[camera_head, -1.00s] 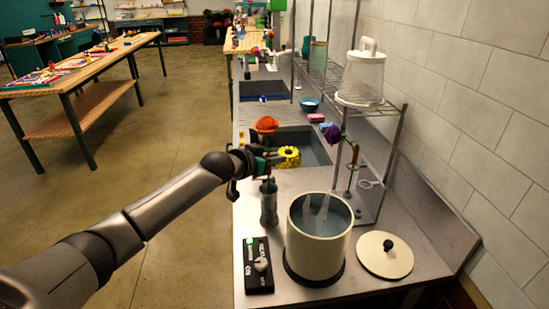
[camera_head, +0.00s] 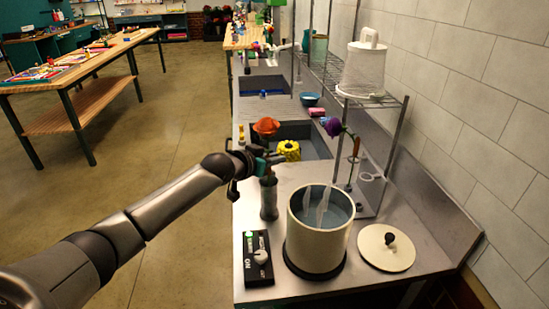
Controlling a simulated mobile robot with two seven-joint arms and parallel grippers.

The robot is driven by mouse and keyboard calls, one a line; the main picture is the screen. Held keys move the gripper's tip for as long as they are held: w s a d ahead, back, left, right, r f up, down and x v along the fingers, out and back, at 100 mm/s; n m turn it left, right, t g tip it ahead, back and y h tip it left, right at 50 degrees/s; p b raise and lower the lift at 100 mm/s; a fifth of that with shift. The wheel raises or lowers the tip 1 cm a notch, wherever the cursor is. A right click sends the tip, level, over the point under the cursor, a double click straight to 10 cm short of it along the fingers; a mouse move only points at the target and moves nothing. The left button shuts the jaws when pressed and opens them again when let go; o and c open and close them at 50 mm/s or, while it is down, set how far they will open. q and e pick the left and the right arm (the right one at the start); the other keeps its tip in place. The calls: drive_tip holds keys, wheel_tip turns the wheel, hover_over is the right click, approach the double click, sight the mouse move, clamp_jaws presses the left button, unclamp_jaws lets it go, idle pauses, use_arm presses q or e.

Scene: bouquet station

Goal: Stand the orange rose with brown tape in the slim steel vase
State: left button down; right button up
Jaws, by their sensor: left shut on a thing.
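The orange rose (camera_head: 266,126) is upright, its bloom above my left gripper (camera_head: 273,161). The gripper is shut on its stem, which is mostly hidden by the fingers. The brown tape cannot be made out clearly. The slim steel vase (camera_head: 269,203) stands upright on the steel counter, directly below the gripper. The stem's lower end is at the vase mouth; I cannot tell how far inside it is. My right gripper is not in view.
A cream pot (camera_head: 317,240) of water stands right of the vase, with a black control box (camera_head: 258,258) in front and a lid (camera_head: 386,248) at right. A yellow flower (camera_head: 288,150) is by the sink. A purple flower (camera_head: 332,126) stands near the wire rack.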

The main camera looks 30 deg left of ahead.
use_arm(q)
drive_tip(key=shift+c, duration=0.6)
unclamp_jaws()
idle(0.6)
drive_tip(key=shift+p+v, duration=2.5)
drive_tip(key=shift+p, duration=0.65)
drive_tip(key=p+v, duration=0.5)
drive_tip(key=shift+p, duration=0.4)
